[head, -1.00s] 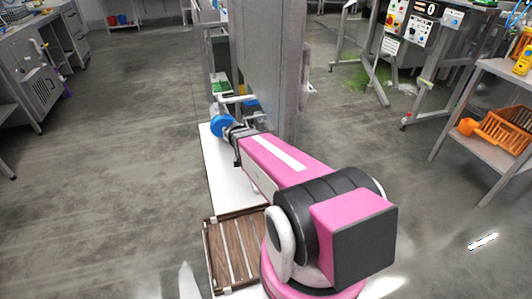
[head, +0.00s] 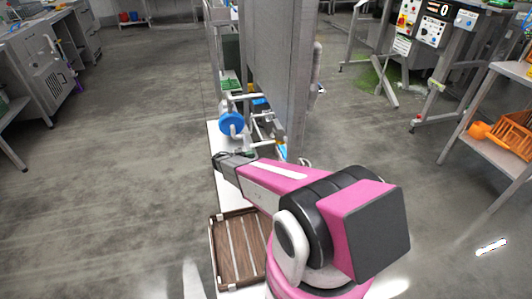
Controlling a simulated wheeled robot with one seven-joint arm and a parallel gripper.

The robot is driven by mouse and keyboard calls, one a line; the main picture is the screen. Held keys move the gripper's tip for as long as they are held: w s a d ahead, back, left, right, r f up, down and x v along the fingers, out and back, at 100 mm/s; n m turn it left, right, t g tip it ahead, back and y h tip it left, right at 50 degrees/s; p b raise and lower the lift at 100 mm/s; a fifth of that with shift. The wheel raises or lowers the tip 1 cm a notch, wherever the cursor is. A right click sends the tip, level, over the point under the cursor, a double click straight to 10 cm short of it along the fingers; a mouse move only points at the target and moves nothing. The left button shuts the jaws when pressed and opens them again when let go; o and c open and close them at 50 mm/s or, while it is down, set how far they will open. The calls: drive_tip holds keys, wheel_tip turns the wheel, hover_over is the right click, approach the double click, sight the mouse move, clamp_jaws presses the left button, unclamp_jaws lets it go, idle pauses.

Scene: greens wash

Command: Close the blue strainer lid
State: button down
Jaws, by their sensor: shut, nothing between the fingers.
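The blue strainer lid (head: 231,123) is a round blue disc on grey pipework, left of a tall grey metal panel. A grey bent handle or pipe crosses its lower part. I cannot tell whether the lid is fully seated. My gripper (head: 220,158), small and dark at the end of my pink arm, is just below and in front of the lid, apart from it in the picture. It is shut and empty; its fingertips are hard to make out.
The tall grey panel (head: 272,75) stands close right of the lid. A white surface (head: 228,202) and a brown slatted tray (head: 240,248) lie below the arm. A shelf with an orange basket (head: 508,134) is at right. Open floor is at left.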

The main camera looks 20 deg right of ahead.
approach(285, 157)
drive_tip(key=w+d+r, duration=0.3)
drive_tip(key=d+r, duration=0.1)
drive_tip(key=d, duration=0.1)
drive_tip(key=shift+w, duration=0.15)
drive_tip(key=shift+d, duration=0.2)
